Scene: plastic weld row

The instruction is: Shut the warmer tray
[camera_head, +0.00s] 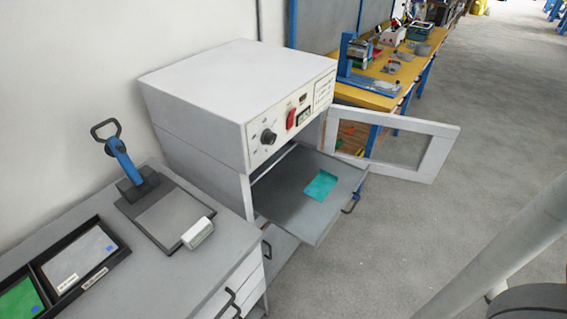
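The warmer (220,90) is a white box with a control panel on its front. Its grey tray (322,217) is pulled out of the opening toward the front right, with a dark handle (352,199) on its front edge. A teal flat piece (320,185) lies on the tray. The warmer's framed door (432,159) stands swung open to the right, beside the tray and apart from its front edge. My gripper is not in view; a grey part that looks like my arm crosses the bottom right corner.
A grey cabinet (160,285) with drawer handles stands at the left front. It bears a press with a blue lever (124,160), a small white device (197,233) and a black divided bin (97,278). A yellow workbench (375,98) stands behind. The floor (400,235) at right is clear.

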